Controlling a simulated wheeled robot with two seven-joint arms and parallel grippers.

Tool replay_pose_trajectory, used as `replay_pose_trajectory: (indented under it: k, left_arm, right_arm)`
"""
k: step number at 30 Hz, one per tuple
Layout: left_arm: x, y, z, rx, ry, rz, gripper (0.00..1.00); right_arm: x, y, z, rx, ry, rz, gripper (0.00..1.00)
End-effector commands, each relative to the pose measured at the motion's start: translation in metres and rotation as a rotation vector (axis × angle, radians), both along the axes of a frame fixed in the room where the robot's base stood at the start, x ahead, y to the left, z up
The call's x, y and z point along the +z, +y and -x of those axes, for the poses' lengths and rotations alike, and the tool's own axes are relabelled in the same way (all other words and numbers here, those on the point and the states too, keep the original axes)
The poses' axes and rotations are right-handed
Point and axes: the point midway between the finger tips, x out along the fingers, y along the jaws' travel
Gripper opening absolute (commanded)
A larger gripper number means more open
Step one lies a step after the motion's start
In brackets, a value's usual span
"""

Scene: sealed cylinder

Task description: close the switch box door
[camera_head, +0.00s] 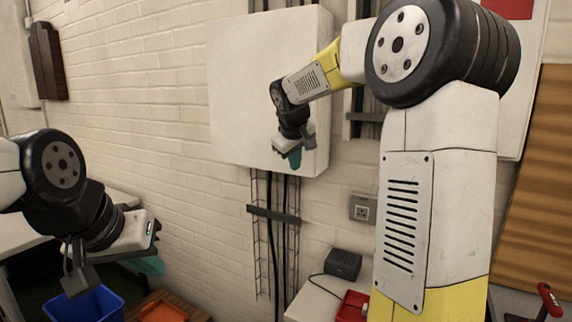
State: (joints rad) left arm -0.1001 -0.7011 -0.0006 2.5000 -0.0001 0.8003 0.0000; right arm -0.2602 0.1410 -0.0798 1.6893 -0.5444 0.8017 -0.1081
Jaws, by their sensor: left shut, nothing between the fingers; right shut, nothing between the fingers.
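The switch box (240,75) is a large white box mounted on the brick wall, at the top middle of the head view. Its broad front face is plain and looks flat; I cannot tell whether a gap remains at the door's edge. My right arm crosses in front of its right part. My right gripper (295,159) is shut and empty, pointing down in front of the box's lower right area; I cannot tell whether it touches the door. My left gripper (150,265) is shut and empty at the lower left, well away from the box.
Black cables and a wire cable tray (270,211) run down the wall below the box. A wall socket (362,208) is to their right. A small black device (343,264) stands on a white surface below. A blue bin (85,305) is under my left gripper.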

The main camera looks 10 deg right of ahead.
Motion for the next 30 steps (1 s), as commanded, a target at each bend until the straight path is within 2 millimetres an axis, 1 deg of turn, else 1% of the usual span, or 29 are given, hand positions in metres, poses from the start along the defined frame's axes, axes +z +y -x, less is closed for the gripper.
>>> replay_pose_trajectory:
  k: [1,15,20,22,23,26,27,29,30]
  left_arm:
    - [0.0,0.0,0.0,0.0,0.0,0.0,0.0]
    - [0.0,0.0,0.0,0.0,0.001,0.0,0.0]
    - [0.0,0.0,0.0,0.0,0.001,0.0,0.0]
    - [0.0,0.0,0.0,0.0,0.001,0.0,0.0]
    - [0.0,0.0,0.0,0.0,0.001,0.0,0.0]
    - [0.0,0.0,0.0,0.0,0.001,0.0,0.0]
    - [0.0,0.0,0.0,0.0,0.001,0.0,0.0]
    - [0.0,0.0,0.0,0.0,0.001,0.0,0.0]
    - [0.0,0.0,0.0,0.0,0.001,0.0,0.0]
  right_arm:
    - [0.007,0.0,0.004,0.0,-0.004,-0.002,0.0]
    - [0.063,0.001,0.047,0.001,-0.002,-0.003,0.0]
    - [0.071,0.001,0.058,-0.001,0.002,-0.008,0.0]
    - [0.07,-0.001,0.07,-0.008,0.004,-0.029,0.0]
    - [0.067,-0.002,0.078,-0.014,0.007,-0.046,0.0]
    - [0.054,-0.005,0.118,-0.047,0.02,-0.13,0.0]
    - [0.046,-0.006,0.139,-0.064,0.024,-0.173,0.0]
    - [0.031,-0.005,0.172,-0.095,0.036,-0.244,0.0]
    - [0.02,-0.003,0.193,-0.116,0.041,-0.291,0.0]
